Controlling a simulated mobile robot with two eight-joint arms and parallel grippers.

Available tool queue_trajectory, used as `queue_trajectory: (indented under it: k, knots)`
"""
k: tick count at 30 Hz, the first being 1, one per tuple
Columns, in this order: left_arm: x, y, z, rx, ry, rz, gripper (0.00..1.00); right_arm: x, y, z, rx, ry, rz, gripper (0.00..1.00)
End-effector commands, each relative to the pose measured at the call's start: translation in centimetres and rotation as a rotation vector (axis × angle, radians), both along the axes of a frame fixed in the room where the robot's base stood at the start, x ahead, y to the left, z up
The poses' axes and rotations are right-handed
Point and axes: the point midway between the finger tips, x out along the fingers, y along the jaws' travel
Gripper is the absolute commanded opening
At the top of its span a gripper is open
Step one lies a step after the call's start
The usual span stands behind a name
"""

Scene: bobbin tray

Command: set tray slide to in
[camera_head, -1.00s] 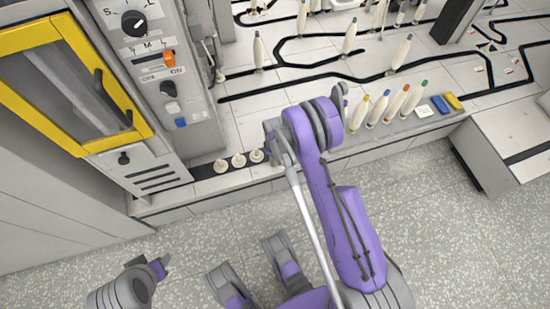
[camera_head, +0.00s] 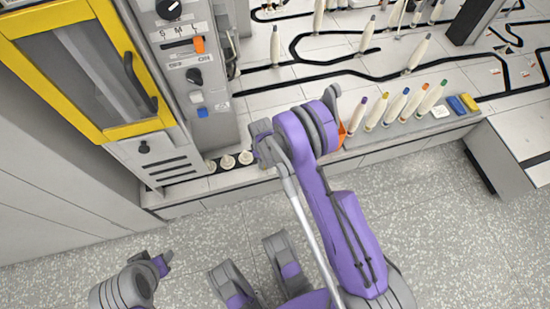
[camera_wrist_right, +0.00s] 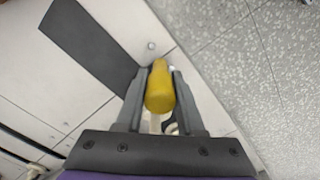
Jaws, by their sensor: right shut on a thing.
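In the right wrist view, a yellow rounded knob (camera_wrist_right: 160,88) sits between the two fingers of my right gripper (camera_wrist_right: 160,80), which is shut on it. A pale stem shows below the knob. In the head view this gripper and the knob are hidden behind my purple right arm.
The grey control panel (camera_head: 205,75) and yellow-framed door (camera_head: 85,70) stand at the left. Several bobbins with coloured tips (camera_head: 400,105) stand right of my arm. A small orange piece (camera_head: 342,135) shows beside it. The floor in front is clear.

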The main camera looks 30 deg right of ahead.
Motion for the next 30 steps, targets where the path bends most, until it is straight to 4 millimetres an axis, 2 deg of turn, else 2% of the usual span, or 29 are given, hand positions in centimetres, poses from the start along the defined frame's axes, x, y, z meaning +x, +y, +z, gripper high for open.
queue_trajectory:
  k: [1,6,13,20,30]
  knots:
    - [0.1,0.0,-0.4,0.000,0.001,0.000,0.46,0.3,1.6,-0.2,0.000,0.001,0.008,0.00]
    - [0.1,0.0,-0.8,0.000,0.001,0.000,0.46,1.4,5.9,-0.1,-0.001,0.001,0.007,0.00]
    - [0.2,0.0,-1.1,0.000,0.001,0.000,0.46,2.3,9.9,-0.1,-0.001,0.001,0.005,0.00]
    - [0.2,0.0,-1.2,0.000,0.001,0.000,0.46,2.7,11.4,-0.1,-0.001,0.001,0.002,0.00]
    - [0.2,0.0,-1.2,0.000,0.001,0.000,0.46,2.7,11.5,-0.1,-0.001,0.001,0.001,0.00]
